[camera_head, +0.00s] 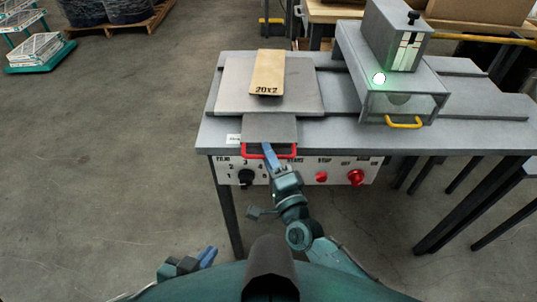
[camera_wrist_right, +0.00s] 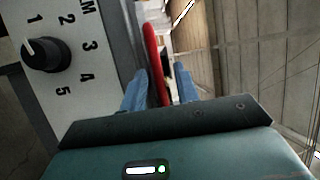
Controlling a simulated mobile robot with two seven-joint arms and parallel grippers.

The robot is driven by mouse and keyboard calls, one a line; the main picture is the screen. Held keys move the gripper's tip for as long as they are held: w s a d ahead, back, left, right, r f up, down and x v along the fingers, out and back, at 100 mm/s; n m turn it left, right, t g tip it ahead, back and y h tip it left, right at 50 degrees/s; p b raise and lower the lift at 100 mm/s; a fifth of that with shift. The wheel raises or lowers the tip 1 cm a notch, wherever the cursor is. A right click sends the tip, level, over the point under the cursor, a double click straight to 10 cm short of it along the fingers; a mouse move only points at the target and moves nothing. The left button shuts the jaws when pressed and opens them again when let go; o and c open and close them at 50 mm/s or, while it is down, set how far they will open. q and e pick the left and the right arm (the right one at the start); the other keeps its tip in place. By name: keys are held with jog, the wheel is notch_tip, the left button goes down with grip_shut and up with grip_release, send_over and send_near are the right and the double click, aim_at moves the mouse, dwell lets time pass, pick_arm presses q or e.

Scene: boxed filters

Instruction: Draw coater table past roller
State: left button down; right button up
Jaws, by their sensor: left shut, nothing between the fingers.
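The coater table (camera_head: 232,92) is a flat grey plate on the left of the grey machine bench, with a wooden board (camera_head: 268,68) marked "20x2" on it. A narrower grey plate (camera_head: 270,127) at its front carries a red handle (camera_head: 291,151). The handle also shows in the right wrist view (camera_wrist_right: 151,50). My right gripper (camera_head: 270,153) is at this handle, its blue fingers (camera_wrist_right: 160,88) on either side of the bar; I cannot tell whether both press on it. The roller housing (camera_head: 393,62) stands to the right. My left gripper (camera_head: 207,257) is shut and empty, low at the left.
A front panel (camera_head: 336,171) below the handle has a black dial (camera_head: 245,176) and red buttons (camera_head: 356,177). Black bench legs stand at the right.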

jog(key=shift+w, duration=0.2)
grip_shut()
dwell(0.6)
